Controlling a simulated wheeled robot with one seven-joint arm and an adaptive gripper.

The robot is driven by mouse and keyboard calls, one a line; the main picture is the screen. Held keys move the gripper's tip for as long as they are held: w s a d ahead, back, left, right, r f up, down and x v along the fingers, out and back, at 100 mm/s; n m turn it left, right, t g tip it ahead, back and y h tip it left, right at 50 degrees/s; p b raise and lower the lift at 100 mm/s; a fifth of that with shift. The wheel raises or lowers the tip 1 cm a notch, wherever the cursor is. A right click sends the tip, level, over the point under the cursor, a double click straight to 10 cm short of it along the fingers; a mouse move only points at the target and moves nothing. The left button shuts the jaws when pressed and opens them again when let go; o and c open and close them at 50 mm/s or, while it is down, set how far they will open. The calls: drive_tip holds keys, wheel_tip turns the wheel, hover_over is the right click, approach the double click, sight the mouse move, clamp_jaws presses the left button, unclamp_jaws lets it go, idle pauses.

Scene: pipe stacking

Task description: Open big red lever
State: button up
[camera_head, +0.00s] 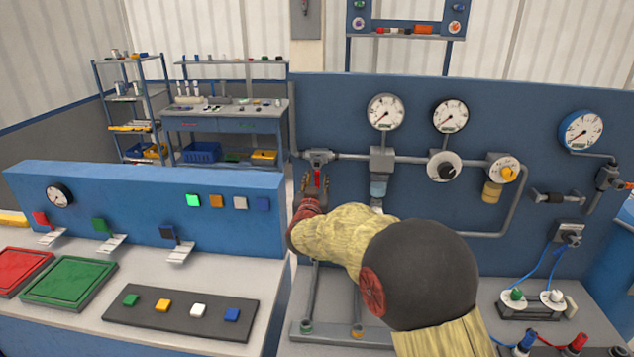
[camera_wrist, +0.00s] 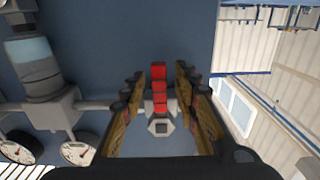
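The big red lever (camera_head: 318,179) hangs down from a grey valve (camera_head: 320,156) on the pipe at the left of the blue panel. In the wrist view the red lever (camera_wrist: 159,88) stands between my two fingers, with a gap on each side. My gripper (camera_head: 311,186) is at the lever in the head view and partly hides it. My gripper (camera_wrist: 158,82) is open in the wrist view, and neither finger visibly touches the lever.
Gauges (camera_head: 385,112) and a round dial (camera_head: 444,166) sit on the panel to the right. A grey pipe (camera_head: 345,157) runs right from the valve. A low blue console (camera_head: 140,180) with small levers and coloured buttons stands to the left. Shelves stand behind.

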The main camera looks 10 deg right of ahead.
drive_tip(key=c, duration=0.3)
drive_tip(key=c, duration=0.4)
clamp_jaws()
idle(0.3)
